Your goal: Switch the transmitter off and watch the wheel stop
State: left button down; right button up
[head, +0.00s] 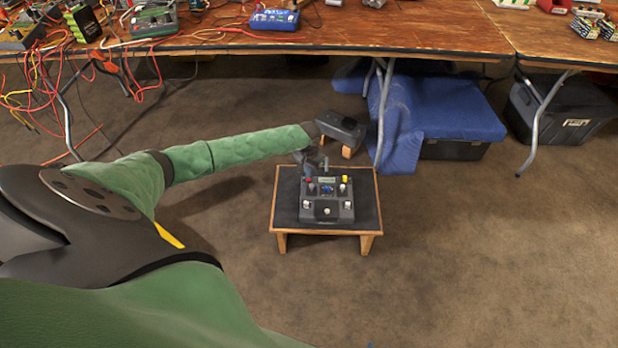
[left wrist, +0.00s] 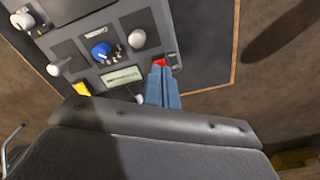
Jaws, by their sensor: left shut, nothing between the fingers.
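The transmitter (head: 327,212) is a dark grey control box with white sticks, a small screen, a blue knob, a yellow part and a red part. It lies on a small dark-topped stand (head: 365,222). My left gripper (head: 309,172) is shut and empty at the transmitter's far left corner. In the left wrist view, the closed blue-grey fingers (left wrist: 160,72) reach the red switch (left wrist: 161,62) and partly cover it. I cannot tell whether they touch it. The screen (left wrist: 122,77) and blue knob (left wrist: 101,51) are beside them. I cannot make out a wheel. My right gripper is out of view.
A long wooden workbench (head: 400,30) runs across the back, with instruments and tangled red and yellow cables (head: 40,75) at the left. A blue cloth (head: 440,108) and a black bin (head: 560,112) sit below it. The carpet right of the stand is clear.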

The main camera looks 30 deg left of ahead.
pick_arm(q)
jog(key=shift+f, duration=0.75)
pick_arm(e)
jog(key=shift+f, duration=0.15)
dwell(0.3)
